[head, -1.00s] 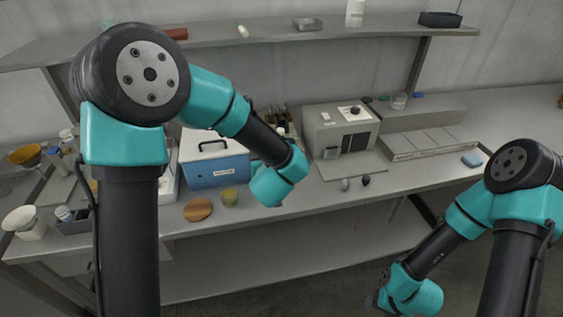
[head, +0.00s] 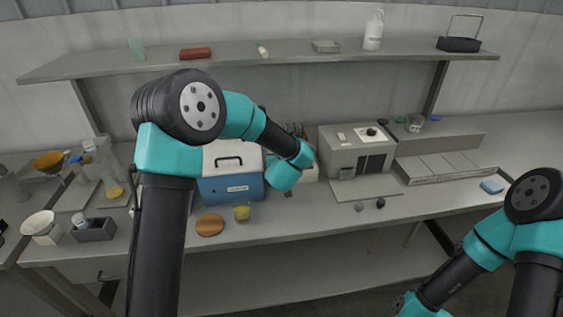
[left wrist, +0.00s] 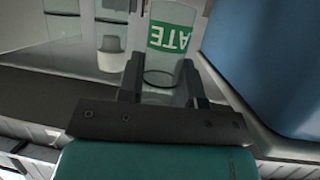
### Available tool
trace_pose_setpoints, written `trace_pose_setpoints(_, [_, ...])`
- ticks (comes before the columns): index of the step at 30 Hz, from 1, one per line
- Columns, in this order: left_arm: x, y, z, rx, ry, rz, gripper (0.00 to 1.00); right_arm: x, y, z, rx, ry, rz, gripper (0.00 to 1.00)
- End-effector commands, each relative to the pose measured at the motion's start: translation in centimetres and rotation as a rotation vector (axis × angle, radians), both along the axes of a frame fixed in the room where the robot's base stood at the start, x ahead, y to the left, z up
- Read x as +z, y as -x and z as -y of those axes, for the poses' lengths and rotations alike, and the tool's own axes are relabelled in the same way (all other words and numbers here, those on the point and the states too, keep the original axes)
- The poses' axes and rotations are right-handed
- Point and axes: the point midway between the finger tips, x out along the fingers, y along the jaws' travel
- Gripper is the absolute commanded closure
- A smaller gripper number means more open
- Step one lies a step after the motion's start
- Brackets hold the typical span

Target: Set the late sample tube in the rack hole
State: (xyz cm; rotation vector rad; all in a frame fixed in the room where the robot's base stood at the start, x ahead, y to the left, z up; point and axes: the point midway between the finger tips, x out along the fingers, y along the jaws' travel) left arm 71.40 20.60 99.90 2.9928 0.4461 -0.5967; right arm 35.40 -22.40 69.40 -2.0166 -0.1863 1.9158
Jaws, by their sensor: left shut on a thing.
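The late sample tube (left wrist: 166,74) is clear, with a green label whose white letters "ATE" read upside down in the left wrist view. My left gripper (left wrist: 164,84) is shut on it, one dark finger on each side. In the head view the left gripper and tube are hidden behind my left wrist, to the right of the blue box. Clear vessels (left wrist: 62,22) stand beyond the tube in the left wrist view, one partly cut by the frame edge. I cannot make out the rack hole. My right gripper is outside the frames.
The blue box (head: 232,188) with a white lid stands close beside the left gripper. A grey machine (head: 355,152) stands to its right. A yellowish jar (head: 241,212) and a round brown disc (head: 210,226) lie in front. The bench front right of them is mostly clear.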

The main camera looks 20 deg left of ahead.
Motion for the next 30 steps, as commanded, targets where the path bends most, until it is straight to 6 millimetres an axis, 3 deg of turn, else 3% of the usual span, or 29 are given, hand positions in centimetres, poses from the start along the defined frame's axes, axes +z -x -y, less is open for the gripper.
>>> trace_pose_setpoints(3, [-0.3, -2.1, -0.6, 0.002, 0.001, 0.0, 0.92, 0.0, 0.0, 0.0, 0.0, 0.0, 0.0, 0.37])
trace_pose_setpoints(7, [-0.3, -3.3, -1.0, 0.002, 0.001, 0.0, 0.92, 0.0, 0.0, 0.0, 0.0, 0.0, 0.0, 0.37])
trace_pose_setpoints(17, [-0.4, -3.4, -1.0, 0.0, 0.0, 0.0, 0.92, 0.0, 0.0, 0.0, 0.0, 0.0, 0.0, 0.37])
trace_pose_setpoints(25, [-3.3, -3.4, -0.9, -0.002, -0.001, -0.003, 0.92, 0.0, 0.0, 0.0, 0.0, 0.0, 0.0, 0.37])
trace_pose_setpoints(30, [-3.8, -3.4, -1.0, -0.001, 0.0, 0.0, 0.92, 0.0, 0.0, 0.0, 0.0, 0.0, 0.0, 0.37])
